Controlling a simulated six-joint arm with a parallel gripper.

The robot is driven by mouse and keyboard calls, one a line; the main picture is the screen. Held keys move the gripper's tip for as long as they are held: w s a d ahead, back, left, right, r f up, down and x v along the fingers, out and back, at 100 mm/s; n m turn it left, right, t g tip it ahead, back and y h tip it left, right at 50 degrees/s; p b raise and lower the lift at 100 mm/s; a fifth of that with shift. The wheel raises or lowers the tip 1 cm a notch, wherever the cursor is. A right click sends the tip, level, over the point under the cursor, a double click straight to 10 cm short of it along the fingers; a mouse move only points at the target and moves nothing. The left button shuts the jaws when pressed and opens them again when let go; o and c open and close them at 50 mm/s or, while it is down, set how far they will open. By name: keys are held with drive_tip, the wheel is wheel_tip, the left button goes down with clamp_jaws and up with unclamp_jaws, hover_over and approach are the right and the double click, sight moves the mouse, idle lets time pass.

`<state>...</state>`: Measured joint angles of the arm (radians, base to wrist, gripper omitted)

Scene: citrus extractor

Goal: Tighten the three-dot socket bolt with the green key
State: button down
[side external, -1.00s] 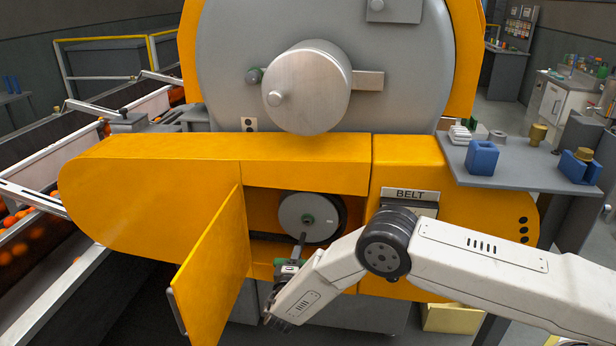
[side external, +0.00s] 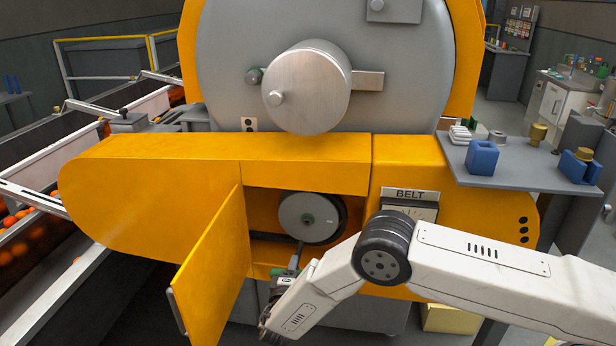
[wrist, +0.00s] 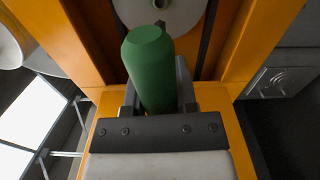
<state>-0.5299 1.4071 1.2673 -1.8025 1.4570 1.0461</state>
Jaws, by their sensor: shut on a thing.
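My gripper (wrist: 158,88) is shut on the green key (wrist: 147,62), whose thick green handle stands between the two fingers in the wrist view. In the side view my gripper (side external: 288,284) is low in front of the open bay, with the key's grey shaft (side external: 295,258) pointing up. The shaft's upper end is below the green hub (side external: 308,219) of the grey pulley (side external: 318,230) and looks apart from it. Three black dots (side external: 524,230) mark the yellow housing's right end. I cannot clearly tell which socket bolt they belong to.
An open yellow door (side external: 210,262) stands left of the bay. The BELT panel (side external: 410,194) is to its right, near my arm. A grey shelf (side external: 520,177) at right carries a blue block (side external: 482,158) and other small parts.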

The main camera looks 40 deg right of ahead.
drive_tip(key=shift+r, duration=0.15)
drive_tip(key=shift+s+a+r+g+y, duration=0.35)
drive_tip(key=shift+a+r+g+y, duration=0.15)
drive_tip(key=shift+a+r, duration=0.05)
drive_tip(key=s+a+r+g+y, duration=0.2)
drive_tip(key=s, duration=0.1)
drive_tip(key=shift+a+r, duration=0.2)
drive_tip(key=shift+a, duration=0.1)
drive_tip(key=shift+r, duration=0.1)
